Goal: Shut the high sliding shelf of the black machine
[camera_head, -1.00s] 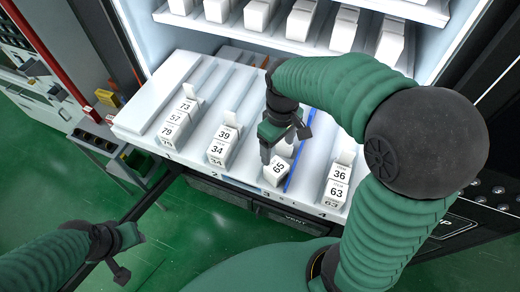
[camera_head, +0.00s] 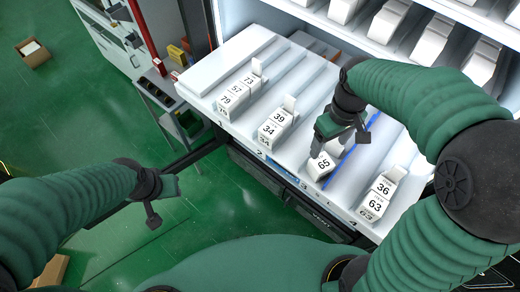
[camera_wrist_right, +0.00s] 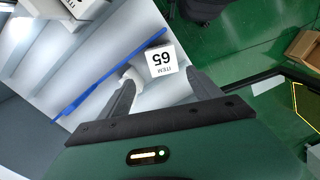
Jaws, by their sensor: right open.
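The white sliding shelf (camera_head: 232,57) of the black machine is pulled out towards me. It carries rows of numbered white boxes, with a blue divider (camera_head: 341,166) in lane 3. My right gripper (camera_head: 322,142) is over lane 3, just behind the box marked 65 (camera_head: 321,164). In the right wrist view, the open fingers (camera_wrist_right: 160,88) point at the box marked 65 (camera_wrist_right: 162,61), and the blue divider (camera_wrist_right: 108,72) lies to its left. Whether a finger touches the box is unclear. My left gripper (camera_head: 152,205) hangs over the floor left of the shelf; its finger gap is not clear.
A higher shelf (camera_head: 350,38) with white boxes sits inside the machine. A grey cabinet with a red post (camera_head: 148,38) stands at left. A cardboard box (camera_head: 33,52) lies on the green floor. The floor between left arm and cabinet is clear.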

